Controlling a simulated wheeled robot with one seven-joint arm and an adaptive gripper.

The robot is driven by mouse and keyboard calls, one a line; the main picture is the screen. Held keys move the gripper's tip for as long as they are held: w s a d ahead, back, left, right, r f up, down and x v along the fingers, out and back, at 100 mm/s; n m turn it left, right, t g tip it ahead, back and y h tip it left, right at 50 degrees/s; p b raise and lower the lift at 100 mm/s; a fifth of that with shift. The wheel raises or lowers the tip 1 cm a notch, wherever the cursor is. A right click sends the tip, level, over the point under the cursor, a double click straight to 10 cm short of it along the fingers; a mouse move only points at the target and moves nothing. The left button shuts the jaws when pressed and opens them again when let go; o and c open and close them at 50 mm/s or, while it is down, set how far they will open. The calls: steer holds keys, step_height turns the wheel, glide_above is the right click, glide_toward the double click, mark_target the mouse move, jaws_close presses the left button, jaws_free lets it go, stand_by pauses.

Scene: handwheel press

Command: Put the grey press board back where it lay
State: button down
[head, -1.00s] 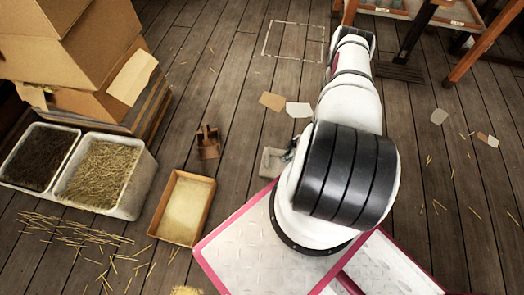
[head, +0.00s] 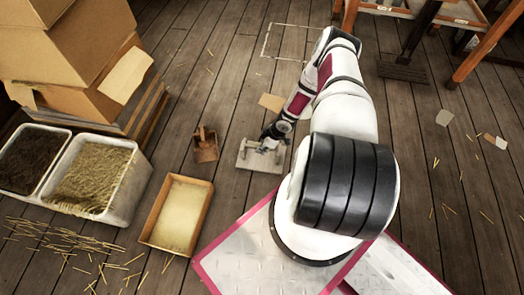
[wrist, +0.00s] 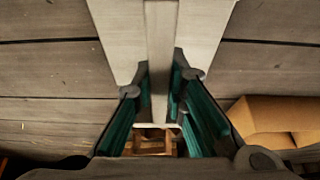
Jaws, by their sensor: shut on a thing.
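The grey press board (head: 245,160) is a flat pale plate with a raised bar. In the head view it is left of my arm, on or just above the plank floor; I cannot tell whether it touches. In the wrist view the board (wrist: 210,30) fills the top middle, and its bar runs down between my fingers. My gripper (wrist: 160,88) is shut on that bar. In the head view my gripper (head: 270,138) is over the board's right part and hides some of it.
A white outlined rectangle (head: 266,40) is on the floor at the top. Left of the board are a small brown wooden piece (head: 205,146) and a shallow wooden tray (head: 146,238). White bins (head: 135,185) and cardboard boxes (head: 60,55) stand at far left. Straw litters the floor.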

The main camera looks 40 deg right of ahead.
steer(key=shift+w+f, duration=0.1)
steer(key=shift+f, duration=0.3)
steer(key=shift+f+b, duration=0.2)
steer(key=shift+b, duration=0.15)
steer(key=c, duration=1.6)
jaws_free()
steer(key=shift+c, duration=0.2)
steer(key=shift+r, duration=0.2)
